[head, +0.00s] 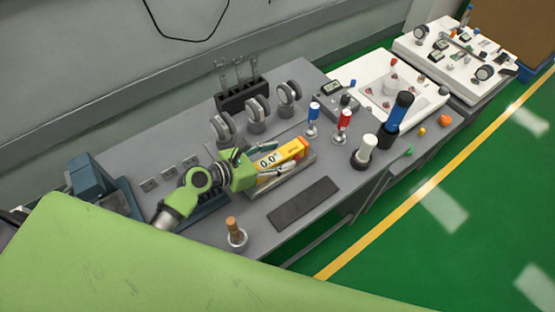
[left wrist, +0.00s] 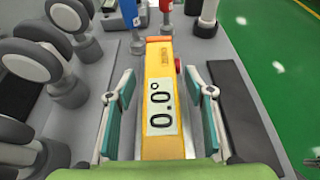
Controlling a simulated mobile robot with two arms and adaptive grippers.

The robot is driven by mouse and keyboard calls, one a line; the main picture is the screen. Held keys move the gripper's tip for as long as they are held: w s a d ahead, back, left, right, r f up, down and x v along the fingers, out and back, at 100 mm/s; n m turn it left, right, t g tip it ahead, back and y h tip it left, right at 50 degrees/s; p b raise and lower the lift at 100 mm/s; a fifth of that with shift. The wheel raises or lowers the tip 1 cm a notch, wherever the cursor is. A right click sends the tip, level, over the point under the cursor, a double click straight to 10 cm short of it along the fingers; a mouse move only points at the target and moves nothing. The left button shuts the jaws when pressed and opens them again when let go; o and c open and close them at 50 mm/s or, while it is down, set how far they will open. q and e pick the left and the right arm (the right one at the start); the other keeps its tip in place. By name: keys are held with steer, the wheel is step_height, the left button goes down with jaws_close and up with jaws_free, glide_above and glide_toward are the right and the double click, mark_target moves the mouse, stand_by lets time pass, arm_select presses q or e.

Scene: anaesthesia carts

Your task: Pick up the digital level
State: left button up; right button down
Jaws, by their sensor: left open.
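The digital level (head: 291,149) is a yellow-orange bar with a pale display reading 0.0°. It lies in a grey holder on the grey cart top in the head view. In the left wrist view the level (left wrist: 160,75) runs lengthwise up the middle. My left gripper (head: 275,167) is open, with its fingers at the level. In the left wrist view the open left gripper (left wrist: 161,115) has one teal-padded finger on each side of the level, with gaps visible. My right gripper is not in view.
Several round gauges (head: 257,108) stand behind the level. A blue-topped lever (head: 313,115) and a red-topped lever (head: 344,121) stand beyond its far end. A dark flat mat (head: 303,204) lies in front. A wooden-handled tool (head: 236,233) stands near the front edge.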

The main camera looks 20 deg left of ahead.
arm_select(q)
jaws_close()
